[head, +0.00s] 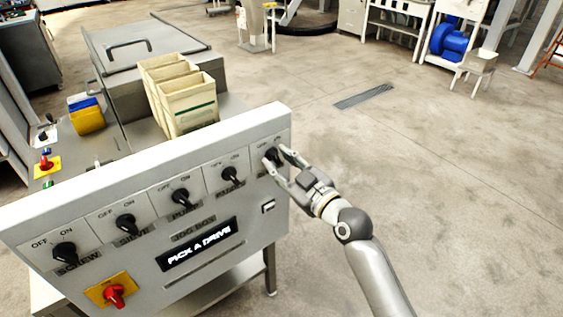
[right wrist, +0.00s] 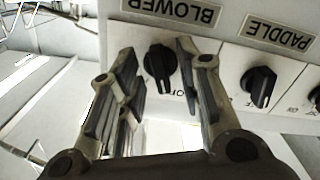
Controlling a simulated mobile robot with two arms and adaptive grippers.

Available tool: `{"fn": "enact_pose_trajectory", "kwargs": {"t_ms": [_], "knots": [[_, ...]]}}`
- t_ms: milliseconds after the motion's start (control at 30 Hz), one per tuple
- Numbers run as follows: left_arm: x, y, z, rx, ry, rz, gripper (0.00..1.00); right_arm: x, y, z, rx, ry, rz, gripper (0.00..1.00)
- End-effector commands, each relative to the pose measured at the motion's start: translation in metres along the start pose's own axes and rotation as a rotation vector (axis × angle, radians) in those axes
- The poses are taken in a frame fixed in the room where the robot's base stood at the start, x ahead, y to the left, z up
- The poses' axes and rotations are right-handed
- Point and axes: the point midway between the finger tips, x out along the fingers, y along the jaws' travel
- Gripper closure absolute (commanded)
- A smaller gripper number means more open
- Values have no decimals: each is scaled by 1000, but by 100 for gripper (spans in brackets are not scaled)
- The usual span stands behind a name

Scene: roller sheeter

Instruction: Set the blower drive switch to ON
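The blower drive switch (right wrist: 160,68) is a black rotary knob under the BLOWER label (right wrist: 172,10), which appears upside down in the right wrist view. In the head view it is the rightmost knob (head: 271,155) on the panel, partly covered by my gripper. My right gripper (head: 277,161) is open, with its fingertips on either side of the knob. The right wrist view shows the fingers (right wrist: 157,58) apart, with a gap on the left side of the knob. Contact cannot be told. Part of an OFF mark shows by the knob; its exact setting is unclear. My left gripper is not in view.
The panel (head: 225,265) carries several more knobs, including the PADDLE knob (right wrist: 259,86) beside the blower one. A red switch (head: 114,296) sits lower left. Open floor (head: 430,200) lies to the right.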

Motion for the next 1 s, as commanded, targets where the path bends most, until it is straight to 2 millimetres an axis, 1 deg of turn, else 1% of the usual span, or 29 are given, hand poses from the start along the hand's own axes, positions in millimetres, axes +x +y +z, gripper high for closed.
{"fn": "enact_pose_trajectory", "kwargs": {"t_ms": [200,267,467,767,1000], "knots": [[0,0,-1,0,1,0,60,0,0,0,0,0,0,67],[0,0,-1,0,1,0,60,0,0,0,0,0,0,73],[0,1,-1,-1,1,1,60,0,0,0,0,0,0,99],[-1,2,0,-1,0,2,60,0,0,0,12,0,0,100],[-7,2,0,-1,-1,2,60,0,0,-1,106,0,0,100]]}}
